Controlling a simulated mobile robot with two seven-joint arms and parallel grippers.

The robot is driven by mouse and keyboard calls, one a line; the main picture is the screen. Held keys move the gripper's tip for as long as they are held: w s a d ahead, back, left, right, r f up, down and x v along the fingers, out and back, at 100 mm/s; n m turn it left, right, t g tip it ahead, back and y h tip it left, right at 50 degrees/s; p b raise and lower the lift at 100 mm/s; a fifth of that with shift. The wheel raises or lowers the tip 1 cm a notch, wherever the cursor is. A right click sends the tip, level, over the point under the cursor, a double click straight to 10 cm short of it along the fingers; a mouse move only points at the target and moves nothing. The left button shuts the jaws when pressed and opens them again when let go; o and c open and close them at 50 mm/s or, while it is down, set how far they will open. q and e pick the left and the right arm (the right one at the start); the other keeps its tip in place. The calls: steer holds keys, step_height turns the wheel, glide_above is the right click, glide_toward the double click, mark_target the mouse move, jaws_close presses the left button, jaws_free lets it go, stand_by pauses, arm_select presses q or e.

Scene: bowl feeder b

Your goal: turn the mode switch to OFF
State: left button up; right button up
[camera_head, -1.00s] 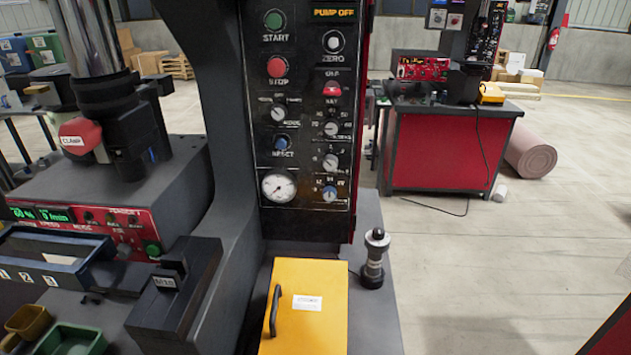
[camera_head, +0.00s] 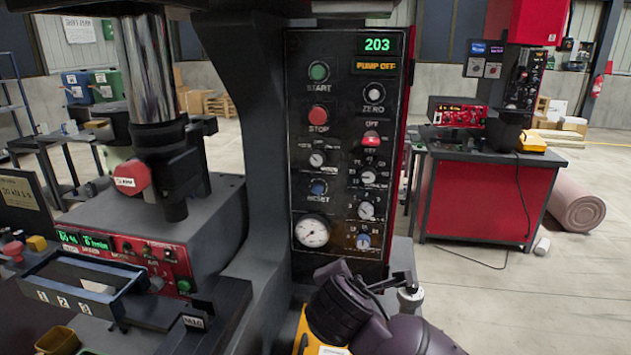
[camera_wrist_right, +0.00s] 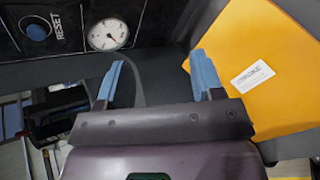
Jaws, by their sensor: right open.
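The control panel (camera_head: 345,150) stands upright at the middle of the head view. A red switch (camera_head: 371,138) sits under an OFF label in its right column; its lower label and exact pointer direction are too small to read. A small selector knob (camera_head: 317,159) sits below STOP in the left column. I cannot read which one is marked as mode. My right gripper (camera_head: 318,300) is below the panel, apart from both switches. In the right wrist view its blue fingers (camera_wrist_right: 157,80) are spread and empty. My left gripper is out of view.
Other panel controls are close together: STOP (camera_head: 318,115), RESET (camera_head: 318,188), ZERO (camera_head: 373,92), several knobs and a gauge (camera_head: 312,231). The press column (camera_head: 150,70) rises at left.

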mark_target(316, 159)
steer(key=w+a+r+n+t+h, duration=0.1)
steer(key=w+a+r+n+t, duration=0.15)
steer(key=r, duration=0.35)
steer(key=w+a+r+n+t+h, duration=0.1)
steer(key=w+a+r+n+t, duration=0.1)
steer(key=r+n, duration=0.3)
steer(key=w+a+r+n+t, duration=0.2)
steer(key=a+r, duration=0.1)
steer(key=r, duration=0.3)
steer(key=shift+g, duration=0.25)
steer(key=x, duration=0.9)
steer(key=shift+w+d+r, duration=0.15)
steer(key=shift+w+d, duration=0.2)
steer(key=shift+w, duration=0.45)
